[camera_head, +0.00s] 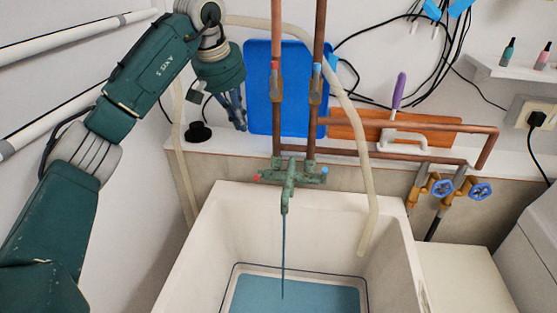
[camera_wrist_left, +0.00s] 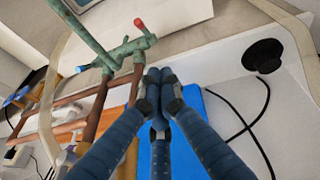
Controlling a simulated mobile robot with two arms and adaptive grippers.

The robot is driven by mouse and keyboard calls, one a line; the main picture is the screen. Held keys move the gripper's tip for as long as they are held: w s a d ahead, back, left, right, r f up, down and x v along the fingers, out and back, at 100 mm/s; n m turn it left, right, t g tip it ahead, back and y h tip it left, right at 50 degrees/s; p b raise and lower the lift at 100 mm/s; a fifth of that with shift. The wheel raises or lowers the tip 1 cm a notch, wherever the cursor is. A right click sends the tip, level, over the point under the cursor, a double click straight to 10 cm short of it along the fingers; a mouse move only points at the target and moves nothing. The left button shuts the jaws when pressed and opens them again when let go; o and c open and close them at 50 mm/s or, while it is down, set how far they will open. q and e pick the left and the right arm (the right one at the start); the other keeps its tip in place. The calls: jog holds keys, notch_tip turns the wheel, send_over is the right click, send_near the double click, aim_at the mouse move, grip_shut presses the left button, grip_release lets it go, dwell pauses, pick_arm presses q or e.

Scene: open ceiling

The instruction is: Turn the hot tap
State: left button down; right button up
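The green tap (camera_head: 289,178) is mounted over the sink, with a red-tipped handle (camera_head: 257,178) on its left and a blue-tipped handle (camera_head: 324,171) on its right. A thin blue stream (camera_head: 283,250) runs from its spout. The wrist view shows the red-tipped handle (camera_wrist_left: 140,25) above the fingertips, and the blue-tipped handle (camera_wrist_left: 83,68) farther left. My left gripper (camera_head: 240,124) points down, above and left of the red-tipped handle, apart from it. In the wrist view its fingertips (camera_wrist_left: 160,75) are together with nothing between them. My right gripper is in neither view.
Copper pipes (camera_head: 277,120) rise behind the tap. A pale hose (camera_head: 367,190) hangs into the white sink (camera_head: 205,245), which holds blue water (camera_head: 297,296). A blue board (camera_head: 259,70) leans behind my left gripper. A black plug (camera_head: 198,132) lies on the ledge.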

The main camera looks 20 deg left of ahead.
pick_arm(q)
jog(key=p, duration=0.2)
send_over(259, 176)
jog(key=w+a, duration=0.3)
notch_tip(259, 176, down, 10)
jog(key=shift+s+d+f+p, duration=0.25)
jog(key=shift+s+f, duration=0.3)
jog(key=shift+f, duration=0.15)
jog(key=shift+s+d+f+p, duration=0.25)
jog(key=shift+s+f, duration=0.25)
jog(key=shift+f, duration=0.15)
